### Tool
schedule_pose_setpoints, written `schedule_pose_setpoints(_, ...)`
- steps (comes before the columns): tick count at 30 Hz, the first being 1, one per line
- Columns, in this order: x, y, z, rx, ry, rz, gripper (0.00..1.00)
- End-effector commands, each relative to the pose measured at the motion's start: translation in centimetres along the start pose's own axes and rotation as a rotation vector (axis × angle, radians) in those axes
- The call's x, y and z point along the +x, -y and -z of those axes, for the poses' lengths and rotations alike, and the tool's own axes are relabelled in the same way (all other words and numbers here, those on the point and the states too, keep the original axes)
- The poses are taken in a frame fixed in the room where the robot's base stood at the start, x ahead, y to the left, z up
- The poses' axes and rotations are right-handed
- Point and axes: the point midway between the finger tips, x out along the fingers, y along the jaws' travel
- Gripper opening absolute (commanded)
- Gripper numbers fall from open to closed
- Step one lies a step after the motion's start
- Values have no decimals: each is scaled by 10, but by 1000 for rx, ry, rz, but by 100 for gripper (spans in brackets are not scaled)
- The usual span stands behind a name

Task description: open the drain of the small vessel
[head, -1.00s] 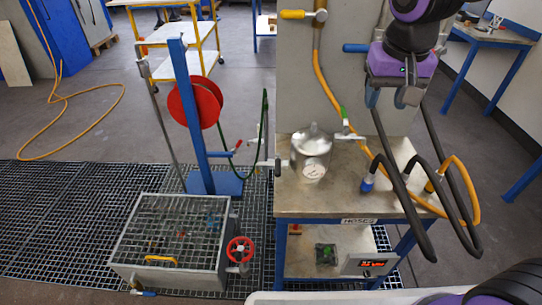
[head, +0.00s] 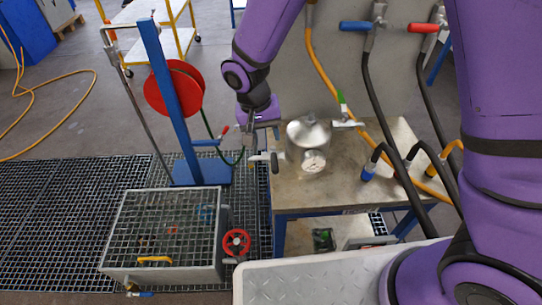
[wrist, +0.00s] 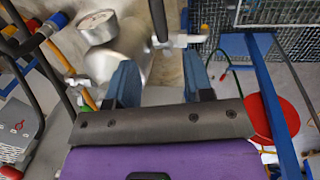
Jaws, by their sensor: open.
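The small vessel (head: 308,135) is a shiny steel pot with a domed lid and a round gauge (head: 313,162) on its front, standing on the bench. A drain valve with a black lever (head: 274,162) sticks out from its left side. In the wrist view the vessel (wrist: 130,48) is at upper left, and the black lever (wrist: 158,18) is at the top, just beyond my fingertips. My gripper (head: 252,138) is left of the vessel, behind the drain valve. Its blue fingers (wrist: 160,75) are spread apart with nothing held between them.
A green-handled valve (head: 342,100) is on the vessel's right. Hoses and couplings crowd the bench's right (head: 370,172). A red hose reel (head: 174,88) on a blue post stands left. A grated box (head: 165,230) with a red handwheel (head: 236,243) sits at front left.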

Motion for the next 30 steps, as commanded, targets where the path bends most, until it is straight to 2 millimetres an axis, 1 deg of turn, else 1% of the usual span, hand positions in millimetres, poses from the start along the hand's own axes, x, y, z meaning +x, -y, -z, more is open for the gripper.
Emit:
schedule_pose_setpoints(5, 24, -1, -1, -2, 3, -3, 47)
schedule_pose_setpoints(12, 67, -1, 0, -1, 3, -3, 47)
schedule_pose_setpoints(16, 85, -1, 0, 0, 3, -2, 47)
schedule_pose_setpoints(21, 99, -1, 0, -1, 1, -1, 47)
schedule_pose_setpoints(30, 102, -1, 0, 0, 0, 1, 47)
